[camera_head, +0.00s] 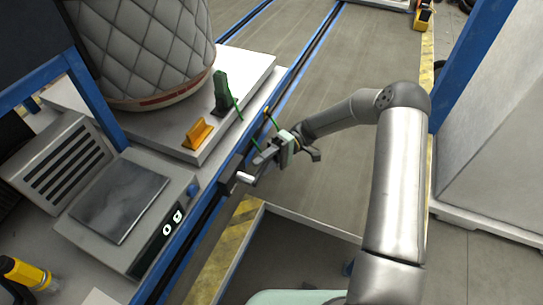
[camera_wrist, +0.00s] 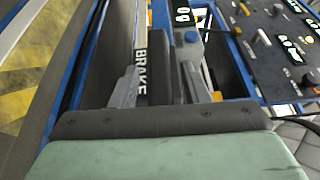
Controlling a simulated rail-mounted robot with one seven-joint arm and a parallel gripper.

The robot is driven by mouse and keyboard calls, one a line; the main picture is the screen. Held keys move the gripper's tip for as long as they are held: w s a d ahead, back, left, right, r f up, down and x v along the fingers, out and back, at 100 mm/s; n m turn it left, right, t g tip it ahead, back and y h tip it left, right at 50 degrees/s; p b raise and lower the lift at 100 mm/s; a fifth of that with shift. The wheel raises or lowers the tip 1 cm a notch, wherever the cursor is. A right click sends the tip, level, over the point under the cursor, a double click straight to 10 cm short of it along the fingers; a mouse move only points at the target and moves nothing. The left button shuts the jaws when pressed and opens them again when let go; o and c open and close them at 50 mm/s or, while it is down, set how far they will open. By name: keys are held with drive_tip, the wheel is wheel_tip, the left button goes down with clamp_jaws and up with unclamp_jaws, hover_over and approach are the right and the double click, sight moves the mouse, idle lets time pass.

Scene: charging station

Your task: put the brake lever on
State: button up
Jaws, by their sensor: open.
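My gripper (camera_head: 262,164) is in the middle of the head view, beside the blue-edged rail of the station. In the wrist view my gripper (camera_wrist: 160,82) is open, with one grey finger on each side. A white BRAKE label (camera_wrist: 140,72) on a dark panel shows between the fingers. A dark upright block (camera_wrist: 187,62), which looks like the brake lever, stands right of the label, close to the right finger. Contact cannot be told. In the head view the dark brake housing (camera_head: 230,172) is at the rail, partly hidden by the gripper; the lever's position is unclear there.
A flat grey plate unit with a digital display (camera_head: 172,222) is on the left. A control panel with knobs (camera_wrist: 262,39) is at upper right in the wrist view.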

drive_tip(key=b+v, duration=0.1)
drive_tip(key=v, duration=1.6)
drive_tip(key=shift+b, duration=0.35)
drive_tip(key=shift+w, duration=0.1)
drive_tip(key=s+a+r+m+t+h+p, duration=0.35)
drive_tip(key=s+a+r+h, duration=0.3)
drive_tip(key=s+r, duration=0.3)
drive_tip(key=s+d+r+m+t+h+p, duration=0.1)
drive_tip(key=s+d+r+t+h+p, duration=0.1)
drive_tip(key=s, duration=0.5)
drive_tip(key=s+d+r+m+t+h+p, duration=0.2)
drive_tip(key=s+d+r+t, duration=0.2)
drive_tip(key=s+d+r, duration=0.1)
drive_tip(key=s+d+r+m+t+h+p, duration=0.2)
drive_tip(key=s+d, duration=0.3)
drive_tip(key=s, duration=0.4)
drive_tip(key=shift+s+r+t, duration=0.3)
drive_tip(key=shift+r+t, duration=0.4)
drive_tip(key=shift+t, duration=0.15)
